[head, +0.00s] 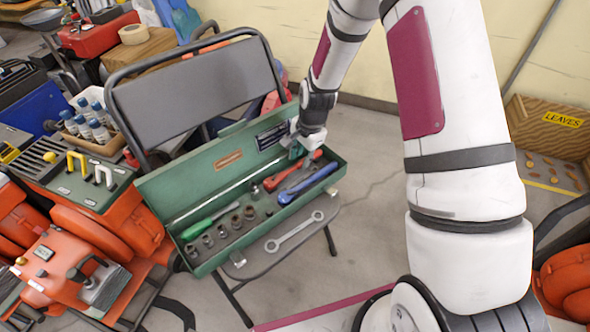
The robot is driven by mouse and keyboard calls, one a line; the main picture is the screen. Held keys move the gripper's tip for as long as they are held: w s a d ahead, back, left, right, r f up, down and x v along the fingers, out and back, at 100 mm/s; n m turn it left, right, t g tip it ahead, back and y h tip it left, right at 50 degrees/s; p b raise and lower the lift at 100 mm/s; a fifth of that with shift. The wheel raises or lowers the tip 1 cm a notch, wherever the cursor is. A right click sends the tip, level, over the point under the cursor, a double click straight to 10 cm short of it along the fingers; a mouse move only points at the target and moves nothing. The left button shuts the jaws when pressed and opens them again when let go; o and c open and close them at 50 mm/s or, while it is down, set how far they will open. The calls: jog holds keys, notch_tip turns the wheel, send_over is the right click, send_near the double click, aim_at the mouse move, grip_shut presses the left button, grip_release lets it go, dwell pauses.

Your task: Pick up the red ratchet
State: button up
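The red ratchet (286,174) lies in the right part of an open green toolbox (184,258), slanting from lower left to upper right. A blue-handled tool (310,183) lies just below it in the picture, close alongside. My gripper (299,151) reaches down from above at the toolbox's back right, near the upper right end of the red ratchet. Its fingers are small and partly hidden, so I cannot tell whether they are open or shut, or whether they touch the ratchet.
The toolbox stands on a folding chair (200,84). It also holds a green-handled screwdriver (205,222) and several sockets (222,230). A wrench (294,231) lies on the seat's front edge. Orange machines (75,262) crowd the left. The floor (365,190) right of the chair is clear.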

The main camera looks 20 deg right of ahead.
aim_at(300, 162)
jog(key=f, duration=0.1)
jog(key=f+b, duration=0.1)
jog(key=f, duration=0.1)
jog(key=shift+w+a+f, duration=0.15)
jog(key=shift+w, duration=0.05)
grip_shut()
notch_tip(300, 162, up, 9)
jog(key=p, duration=0.3)
jog(key=shift+r, duration=0.2)
jog(key=shift+r+p, duration=1.45)
jog(key=shift+r, duration=0.45)
